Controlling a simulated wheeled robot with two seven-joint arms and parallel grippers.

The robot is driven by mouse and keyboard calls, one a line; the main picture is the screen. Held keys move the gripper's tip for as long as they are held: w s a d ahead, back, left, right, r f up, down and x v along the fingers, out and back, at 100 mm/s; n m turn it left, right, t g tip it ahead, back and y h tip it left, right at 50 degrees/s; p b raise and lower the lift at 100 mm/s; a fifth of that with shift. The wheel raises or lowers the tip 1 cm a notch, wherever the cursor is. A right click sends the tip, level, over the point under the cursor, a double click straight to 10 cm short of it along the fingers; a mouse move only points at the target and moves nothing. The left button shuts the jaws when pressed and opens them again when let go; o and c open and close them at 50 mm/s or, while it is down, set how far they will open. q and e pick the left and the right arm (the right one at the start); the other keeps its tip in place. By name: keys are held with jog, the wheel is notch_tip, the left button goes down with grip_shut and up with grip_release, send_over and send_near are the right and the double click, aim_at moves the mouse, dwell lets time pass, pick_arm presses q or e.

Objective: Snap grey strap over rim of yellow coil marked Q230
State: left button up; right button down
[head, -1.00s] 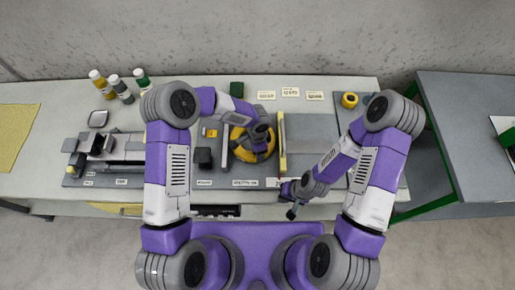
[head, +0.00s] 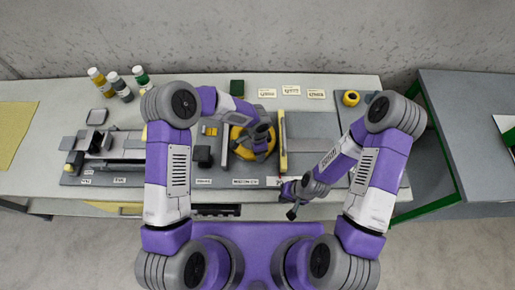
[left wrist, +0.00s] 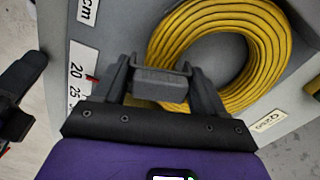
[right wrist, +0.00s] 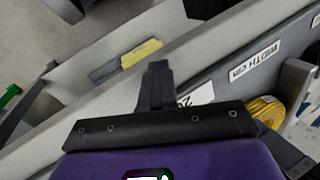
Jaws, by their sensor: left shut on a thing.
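The yellow coil (left wrist: 225,45) lies flat on the grey board, and a white label (left wrist: 267,122) beside it starts with Q2; its last digits are hard to read. In the head view the coil (head: 241,151) is partly hidden under my left arm. My left gripper (left wrist: 160,88) is shut on the grey strap (left wrist: 160,84), a short channel-shaped piece. The strap overlaps the coil's near rim in the left wrist view; I cannot tell whether it touches or is seated. My right gripper (right wrist: 155,85) is shut and empty, low by the table's front edge in the head view (head: 292,212).
A yellow upright strip (head: 283,145) stands right of the coil. Grey fixtures (head: 100,142) and bottles (head: 120,87) are at the left. A small yellow roll (head: 350,98) sits at the back right. A ruler label (left wrist: 77,75) lies left of my left gripper.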

pick_arm(q)
jog(key=shift+s+f, duration=0.15)
jog(key=shift+f, duration=0.05)
pick_arm(e)
jog(key=shift+s+f, duration=0.15)
jog(key=shift+f, duration=0.2)
